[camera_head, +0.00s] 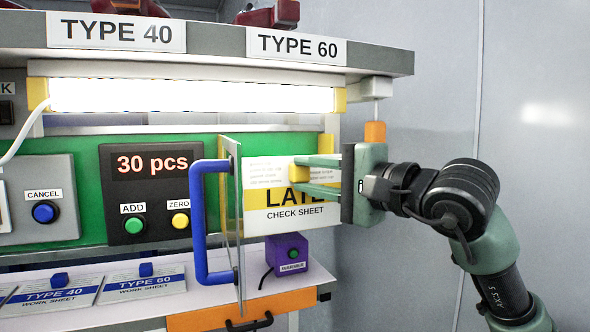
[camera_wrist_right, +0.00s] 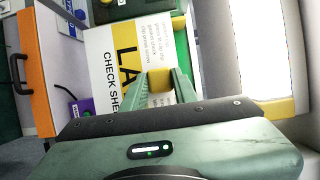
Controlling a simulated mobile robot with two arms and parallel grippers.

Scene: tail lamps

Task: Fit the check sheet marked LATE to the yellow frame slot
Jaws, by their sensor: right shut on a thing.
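The white check sheet (camera_head: 295,222) reads LATE on a yellow band and has a small yellow block (camera_head: 298,171) on its face. My right gripper (camera_head: 302,174) comes from the right with its fingers shut on that block. The sheet also shows in the right wrist view (camera_wrist_right: 103,62), partly behind the fingers (camera_wrist_right: 160,86). The sheet is upright over the yellow frame (camera_head: 326,146), whose edges show beside it. I cannot tell whether the sheet is seated in the slot or in front of it. My left gripper is not in view.
A clear panel with a blue handle (camera_head: 197,225) stands out edge-on just left of the sheet. A purple box (camera_head: 289,254) sits below on the shelf. A lit lamp (camera_head: 190,97) and the TYPE 60 ledge (camera_head: 297,47) are above. Right of the bench is a bare wall.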

